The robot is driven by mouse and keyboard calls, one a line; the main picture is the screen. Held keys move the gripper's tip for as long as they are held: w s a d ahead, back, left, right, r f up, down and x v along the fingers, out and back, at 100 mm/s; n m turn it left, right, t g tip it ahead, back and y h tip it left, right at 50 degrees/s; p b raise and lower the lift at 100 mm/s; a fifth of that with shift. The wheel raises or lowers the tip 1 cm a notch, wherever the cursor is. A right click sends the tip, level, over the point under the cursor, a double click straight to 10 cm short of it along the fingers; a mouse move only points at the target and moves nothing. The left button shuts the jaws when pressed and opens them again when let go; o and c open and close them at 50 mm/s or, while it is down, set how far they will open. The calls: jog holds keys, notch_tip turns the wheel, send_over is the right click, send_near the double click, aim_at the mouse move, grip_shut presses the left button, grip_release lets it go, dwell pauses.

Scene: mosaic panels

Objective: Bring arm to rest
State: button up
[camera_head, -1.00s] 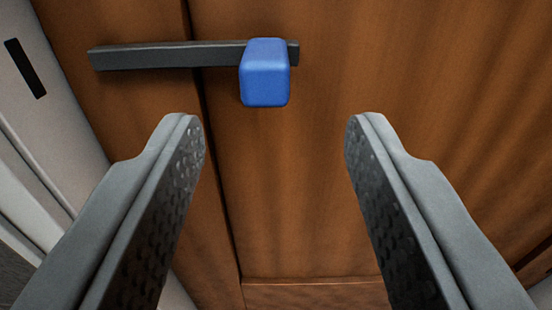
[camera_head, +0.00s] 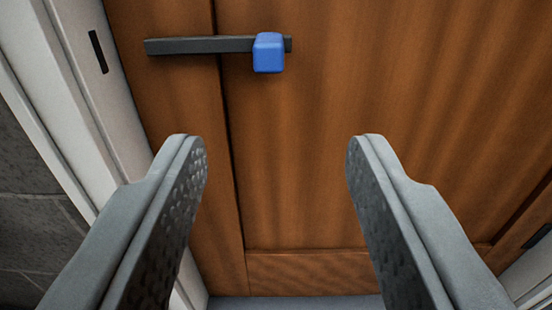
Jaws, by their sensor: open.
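My gripper (camera_head: 277,145) is in the lower half of the view, its two grey fingers with dark textured pads spread wide apart. It is open, and nothing is between the fingers. A wooden door (camera_head: 300,170) fills the middle of the view beyond the fingers. Near its top is a dark horizontal bar (camera_head: 195,46) with a blue block (camera_head: 268,52) near its right end. The fingertips are below the bar and block in the picture and apart from them.
A white door frame (camera_head: 80,95) with a dark slot (camera_head: 98,52) stands at the left. A grey block wall (camera_head: 30,200) is beyond it. Grey floor (camera_head: 290,302) shows below the door. Another white frame part (camera_head: 530,275) shows at the lower right.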

jog(key=s+a+r, duration=0.2)
jog(key=s+r, duration=0.2)
jog(key=r, duration=1.1)
jog(key=s+a+r, duration=0.1)
jog(key=s+r, duration=0.2)
jog(key=r, duration=1.3)
jog(key=s+a+r, duration=0.1)
jog(key=s+r, duration=0.8)
jog(key=s, duration=0.4)
jog(key=s+a+r, duration=0.2)
jog(key=s+r, duration=0.7)
jog(key=s, duration=0.5)
jog(key=shift+a+r+g, duration=0.3)
jog(key=shift+r, duration=0.05)
